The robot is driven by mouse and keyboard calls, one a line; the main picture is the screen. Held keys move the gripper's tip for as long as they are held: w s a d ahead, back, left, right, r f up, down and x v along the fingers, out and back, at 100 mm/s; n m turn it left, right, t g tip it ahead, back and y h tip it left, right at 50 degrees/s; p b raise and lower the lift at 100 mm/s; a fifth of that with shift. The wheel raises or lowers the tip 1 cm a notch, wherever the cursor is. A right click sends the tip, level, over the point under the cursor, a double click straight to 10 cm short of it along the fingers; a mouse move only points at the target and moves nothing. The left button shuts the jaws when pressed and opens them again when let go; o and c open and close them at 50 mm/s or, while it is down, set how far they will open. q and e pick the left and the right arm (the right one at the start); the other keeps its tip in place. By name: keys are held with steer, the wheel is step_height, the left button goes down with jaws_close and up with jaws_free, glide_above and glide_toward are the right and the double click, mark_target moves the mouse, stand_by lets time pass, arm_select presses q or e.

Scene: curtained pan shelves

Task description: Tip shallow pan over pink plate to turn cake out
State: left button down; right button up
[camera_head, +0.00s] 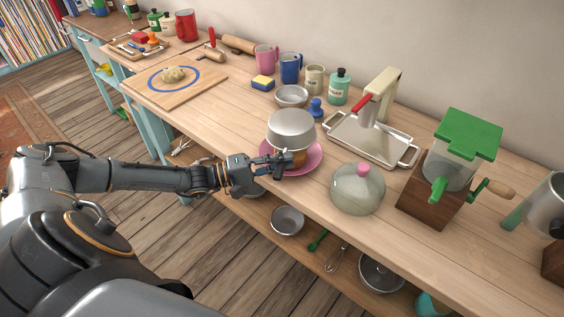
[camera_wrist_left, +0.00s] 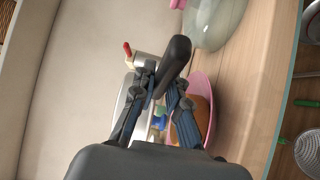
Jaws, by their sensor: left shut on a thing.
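My left gripper (camera_head: 276,166) is shut on the dark handle (camera_wrist_left: 176,62) of the shallow pan, which shows between the fingers in the left wrist view. The silver pan (camera_head: 291,127) is upside down, its base facing up, above the pink plate (camera_head: 312,163). A brown cake (camera_head: 298,157) sits on the plate under the pan, partly hidden by the gripper. In the left wrist view the cake (camera_wrist_left: 202,119) lies on the plate, with the pan (camera_wrist_left: 120,103) apart from it on the other side of the fingers. My right gripper is not in view.
A glass dome (camera_head: 357,190) with a pink knob stands right of the plate. Behind are a metal bowl (camera_head: 291,96), a blue stamp-like item (camera_head: 316,108) and a press on a tray (camera_head: 346,144). A green-topped grinder (camera_head: 445,170) stands further right.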

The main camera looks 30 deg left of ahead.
arm_select(q)
steer(key=shift+r+p, duration=1.7)
steer(key=shift+r, duration=2.25)
